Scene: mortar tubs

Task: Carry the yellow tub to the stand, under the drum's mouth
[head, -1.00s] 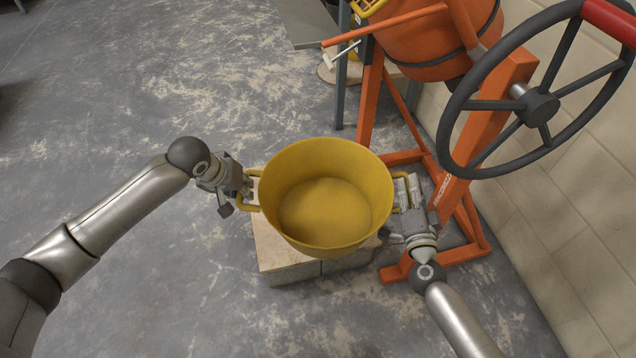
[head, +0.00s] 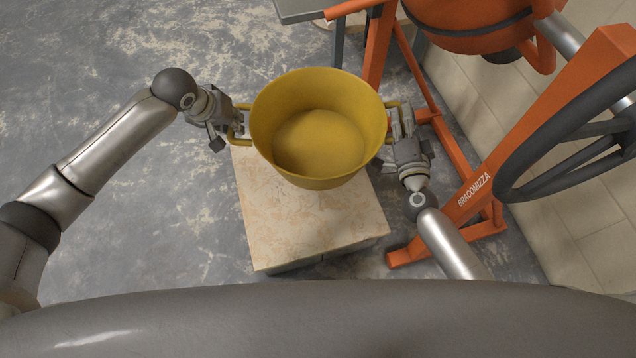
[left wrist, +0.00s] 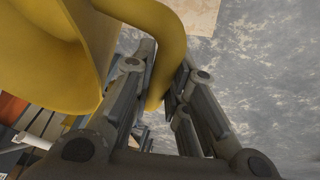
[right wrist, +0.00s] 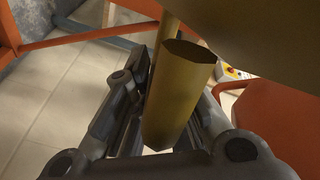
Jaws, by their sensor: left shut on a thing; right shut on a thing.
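The yellow tub (head: 320,145) is upright and looks empty. It hangs between my two grippers, over the far part of a beige slab on grey blocks, and seems raised clear of it. My left gripper (head: 238,122) is shut on the tub's left handle, which also shows in the left wrist view (left wrist: 168,45). My right gripper (head: 400,128) is shut on the right handle, seen in the right wrist view (right wrist: 180,95). The orange drum (head: 470,30) is at the upper right, cut off by the frame; its mouth is not visible. I cannot tell which support is the stand.
The beige slab (head: 310,225) is bare on its near side. The mixer's orange frame (head: 470,200) and dark handwheel (head: 510,180) stand close on the right, before a pale block wall. A grey tabletop (head: 310,8) is beyond the tub. Floor on the left is clear.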

